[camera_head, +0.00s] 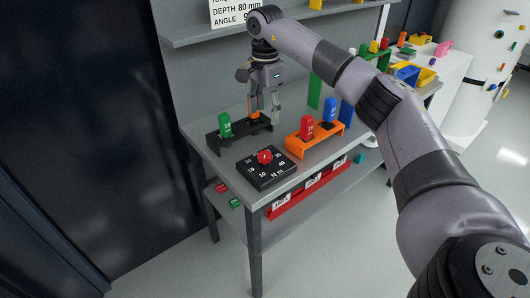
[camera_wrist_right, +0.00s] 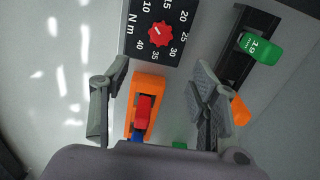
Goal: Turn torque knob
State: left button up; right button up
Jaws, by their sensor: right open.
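The torque knob (camera_head: 265,156) is a red, lobed knob on a black box (camera_head: 252,175) with white numbers and "N m" on it. The box sits at the near left corner of the grey bench (camera_head: 225,158). In the right wrist view the knob (camera_wrist_right: 161,33) is at the top, with numbers from 10 to 40 around it. A short white mark shows on the knob; I cannot tell exactly where it points. My right gripper (camera_head: 263,112) is open and empty, pointing down above the bench behind the box. Its spread fingers (camera_wrist_right: 157,82) show in the wrist view, apart from the knob.
A black holder (camera_head: 211,141) with a green piece (camera_head: 225,125) and an orange piece stands behind the box. An orange holder (camera_head: 301,150) with a red piece (camera_head: 306,127) and a blue piece (camera_head: 330,109) stands right of it. A red bin (camera_head: 275,212) is on the lower shelf.

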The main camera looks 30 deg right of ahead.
aim_at(265, 154)
notch_tip(265, 154, down, 16)
jog(key=shift+r+p, duration=0.2)
jog(key=shift+p, duration=1.05)
jog(key=c, duration=1.2)
jog(key=shift+o, duration=0.2)
